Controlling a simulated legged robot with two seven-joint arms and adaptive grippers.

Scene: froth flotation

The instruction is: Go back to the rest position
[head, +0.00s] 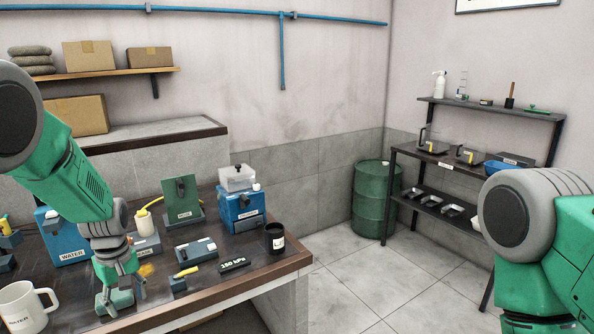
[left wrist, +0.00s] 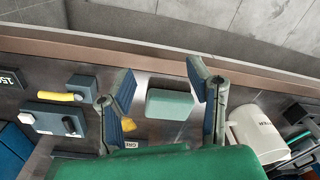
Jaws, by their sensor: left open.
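My left gripper (head: 122,298) is low over the front of the dark bench (head: 225,283), its fingers pointing down. In the left wrist view its two fingers (left wrist: 162,82) stand wide apart and hold nothing. A green block (left wrist: 170,104) shows between them on a pale patch, with a visible gap on each side; the block (head: 116,304) also shows below the gripper in the head view. I cannot tell the exact height of the fingertips above the bench. My right arm enters at the right edge of the head view, and its gripper is out of view.
A white mug (head: 25,306) stands left of my left gripper. A blue water box (head: 62,240), a squeeze bottle (head: 144,222), a grey switch box (head: 196,250), a yellow-handled tool (head: 186,272) and a black cup (head: 275,238) are on the bench. Open floor lies beyond its right edge.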

